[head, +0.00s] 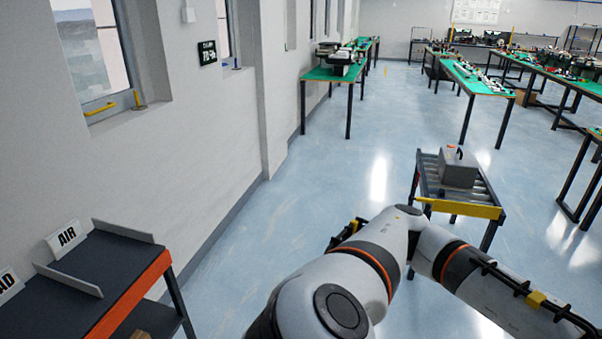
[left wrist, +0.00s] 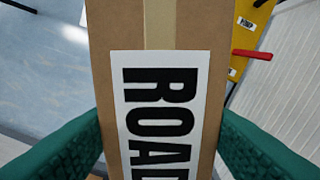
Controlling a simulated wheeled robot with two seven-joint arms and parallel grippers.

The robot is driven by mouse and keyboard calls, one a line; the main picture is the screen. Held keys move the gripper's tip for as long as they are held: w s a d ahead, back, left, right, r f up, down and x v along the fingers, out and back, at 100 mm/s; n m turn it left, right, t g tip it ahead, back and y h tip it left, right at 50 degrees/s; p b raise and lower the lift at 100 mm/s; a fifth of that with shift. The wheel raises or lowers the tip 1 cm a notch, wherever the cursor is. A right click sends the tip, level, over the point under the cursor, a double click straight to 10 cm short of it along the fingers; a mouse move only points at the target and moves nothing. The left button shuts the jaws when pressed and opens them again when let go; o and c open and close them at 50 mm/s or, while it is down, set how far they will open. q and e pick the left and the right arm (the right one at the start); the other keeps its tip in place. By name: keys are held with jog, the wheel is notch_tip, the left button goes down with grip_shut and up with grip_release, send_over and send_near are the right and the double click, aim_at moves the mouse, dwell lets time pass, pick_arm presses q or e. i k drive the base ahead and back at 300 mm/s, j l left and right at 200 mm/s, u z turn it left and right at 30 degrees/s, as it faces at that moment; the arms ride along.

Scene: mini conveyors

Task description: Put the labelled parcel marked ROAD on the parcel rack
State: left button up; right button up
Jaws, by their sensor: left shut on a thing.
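The ROAD parcel (left wrist: 220,25) is a brown cardboard box with pale tape and a white label reading ROAD in black. It fills the middle of the left wrist view. My left gripper (left wrist: 160,145) is shut on it, with a green finger pad on each side. The parcel rack (head: 115,258) stands at the lower left of the head view. It has a dark top, an orange front edge and upright dividers. An AIR sign (head: 67,237) stands at its back; a second sign (head: 8,283), cut off, shows "AD". Neither gripper shows in the head view.
A small roller conveyor (head: 460,207) with a yellow front holds a grey box (head: 458,167) at the right. Green tables (head: 345,74) stand farther back. Blue floor lies open between rack and conveyor. A wall runs along the left. The left wrist view shows a red handle (left wrist: 252,54).

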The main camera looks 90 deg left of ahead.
aim_at(38, 317)
jog(key=k+j+u, duration=0.1)
jog(key=k+j, duration=0.85)
jog(key=k, duration=0.15)
jog(key=k+j+u, duration=0.1)
jog(key=u, duration=3.15)
